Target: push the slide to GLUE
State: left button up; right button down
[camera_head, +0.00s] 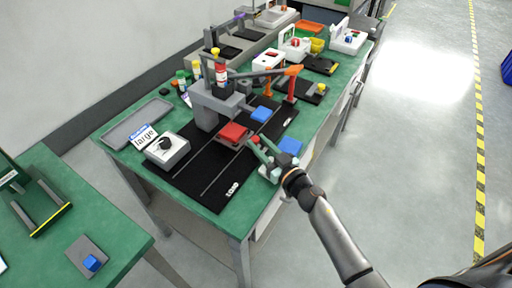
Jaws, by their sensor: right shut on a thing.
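The black station board (190,183) lies on the green bench, with the word LOAD at its near end; I cannot make out a GLUE mark. A red block (233,132), which seems to be the slide's carriage, sits on the board beside the grey press (212,108). My right gripper (256,146) is just right of and nearer than the red block. It is shut on a small part at the slide, probably its handle, mostly hidden by the fingers. My left gripper is not in view.
A blue block (261,114) is behind the red one; another blue block (290,146) is right of my gripper. A grey dial box (166,150) stands at the board's left.

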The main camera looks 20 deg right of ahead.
jog(key=c, duration=0.6)
grip_release()
jog(key=v, duration=1.2)
jog(key=shift+s+d, duration=0.15)
jog(key=shift+s, duration=0.15)
